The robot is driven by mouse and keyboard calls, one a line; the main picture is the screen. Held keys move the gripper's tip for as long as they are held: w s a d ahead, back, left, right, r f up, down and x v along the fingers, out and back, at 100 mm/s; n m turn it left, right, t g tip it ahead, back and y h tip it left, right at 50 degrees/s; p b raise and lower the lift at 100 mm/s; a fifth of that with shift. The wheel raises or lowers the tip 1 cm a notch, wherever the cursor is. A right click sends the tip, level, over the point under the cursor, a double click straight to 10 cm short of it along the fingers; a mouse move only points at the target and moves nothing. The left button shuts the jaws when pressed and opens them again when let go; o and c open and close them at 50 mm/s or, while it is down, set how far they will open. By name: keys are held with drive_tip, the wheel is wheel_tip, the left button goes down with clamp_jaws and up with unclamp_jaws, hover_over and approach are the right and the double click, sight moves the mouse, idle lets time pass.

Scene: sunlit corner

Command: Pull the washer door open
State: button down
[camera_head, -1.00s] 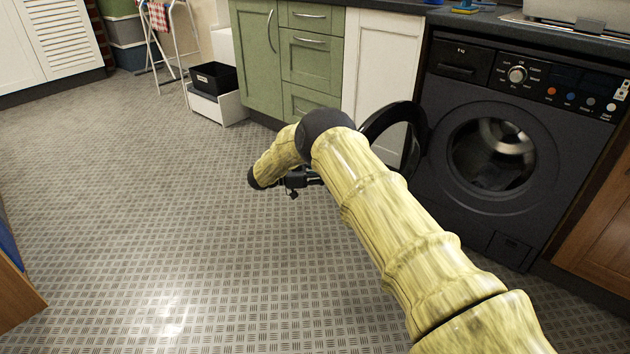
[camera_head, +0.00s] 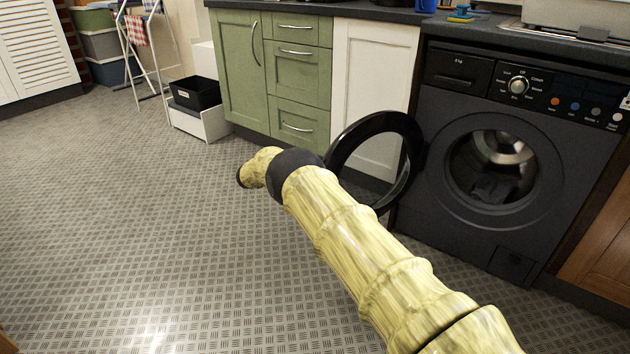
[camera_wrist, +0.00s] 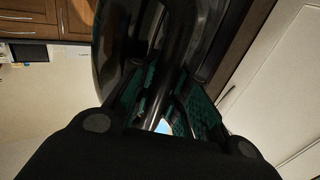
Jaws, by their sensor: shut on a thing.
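The washer (camera_head: 440,232) is dark and stands on the right in the head view. Its round door (camera_head: 409,136), a black ring with a clear middle, is swung wide open to the left, in front of the white cabinet. The drum opening (camera_head: 490,168) is uncovered, with dark cloth inside. In the wrist view my gripper (camera_wrist: 168,98) has its green-padded fingers closed around the black door rim (camera_wrist: 112,45). In the head view my gripper is hidden behind my arm.
A white cabinet (camera_head: 372,85) and green drawers (camera_head: 297,75) stand left of the washer. A black box (camera_head: 195,93) on a white one and a drying rack (camera_head: 140,45) are farther left. The patterned floor (camera_head: 130,220) is clear.

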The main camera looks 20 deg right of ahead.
drive_tip(key=shift+a, duration=0.2)
drive_tip(key=c, duration=1.6)
unclamp_jaws()
drive_tip(key=shift+w+a, duration=0.1)
drive_tip(key=shift+a, duration=0.1)
drive_tip(key=shift+o, duration=1.1)
drive_tip(key=shift+a, duration=0.25)
drive_tip(key=shift+d+r, duration=0.1)
drive_tip(key=shift+r, duration=0.05)
